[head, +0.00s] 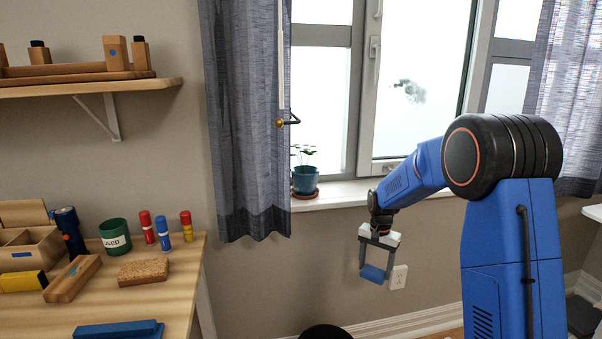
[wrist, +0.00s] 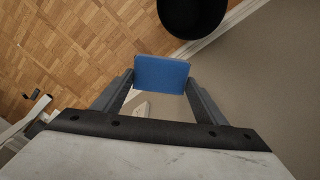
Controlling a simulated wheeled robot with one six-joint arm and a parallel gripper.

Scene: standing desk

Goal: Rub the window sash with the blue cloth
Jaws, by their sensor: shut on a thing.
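My gripper (head: 374,268) hangs below the window sill, in front of the wall and to the right of the desk. It is shut on the blue cloth (head: 373,274), a small flat blue pad. In the wrist view the cloth (wrist: 162,74) sits between the two fingertips, above the floor. The window sash (head: 367,85) is a white frame with a handle, above my gripper and apart from the cloth. Its glass has a dark smudge (head: 409,91). My arm covers part of the lower right of the window.
A potted plant (head: 305,180) stands on the sill (head: 335,196), left of my arm. A curtain (head: 245,120) hangs left of the window. The desk (head: 185,280) holds a green cup (head: 115,236), markers and blocks. A dark round object (wrist: 190,14) is near the wall's foot.

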